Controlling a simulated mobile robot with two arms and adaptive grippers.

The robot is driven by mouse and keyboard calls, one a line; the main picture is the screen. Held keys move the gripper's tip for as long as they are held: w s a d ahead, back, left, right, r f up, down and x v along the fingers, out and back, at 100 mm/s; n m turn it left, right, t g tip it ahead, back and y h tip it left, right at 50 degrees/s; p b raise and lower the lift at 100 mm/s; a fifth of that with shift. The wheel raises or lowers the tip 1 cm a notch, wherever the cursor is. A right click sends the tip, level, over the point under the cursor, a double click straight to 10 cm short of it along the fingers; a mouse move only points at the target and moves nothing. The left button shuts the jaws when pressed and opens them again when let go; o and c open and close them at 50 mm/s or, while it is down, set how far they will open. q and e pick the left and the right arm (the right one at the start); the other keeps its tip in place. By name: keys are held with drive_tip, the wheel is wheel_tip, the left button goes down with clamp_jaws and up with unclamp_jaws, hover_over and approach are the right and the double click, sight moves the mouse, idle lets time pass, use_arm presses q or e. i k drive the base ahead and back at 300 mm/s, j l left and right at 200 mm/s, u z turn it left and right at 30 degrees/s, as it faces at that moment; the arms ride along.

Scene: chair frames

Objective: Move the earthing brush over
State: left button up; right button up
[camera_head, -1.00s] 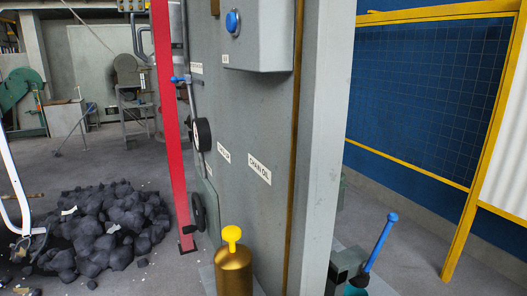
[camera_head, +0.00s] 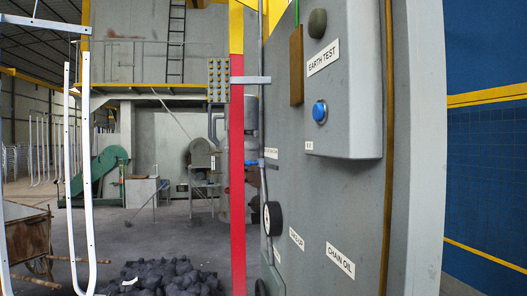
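A grey panel (camera_head: 330,215) fills the right of the head view. A box (camera_head: 355,110) on it carries the label EARTH TEST (camera_head: 323,58), a dark round dome (camera_head: 317,23) and a blue button (camera_head: 320,112). Left of the box hangs a flat brown block (camera_head: 296,66), with a thin green line running up from its top. I cannot tell whether this block is the earthing brush, and nothing else in view is clearly a brush. Neither of my grippers shows.
A red and yellow post (camera_head: 237,160) stands just left of the panel, with a grey arm (camera_head: 250,80) across it. White bent frames (camera_head: 90,180) hang at the left. A dark coal heap (camera_head: 165,278) lies on the floor, beside a rusty cart (camera_head: 28,238).

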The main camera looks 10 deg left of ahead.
sight(220, 80)
drive_tip(key=i+j, duration=0.1)
drive_tip(key=j, duration=0.4)
drive_tip(key=i+j, duration=0.15)
drive_tip(key=j, duration=0.3)
drive_tip(key=i+j+z, duration=0.1)
drive_tip(key=j, duration=0.4)
drive_tip(key=i+j, duration=0.1)
drive_tip(key=j, duration=0.35)
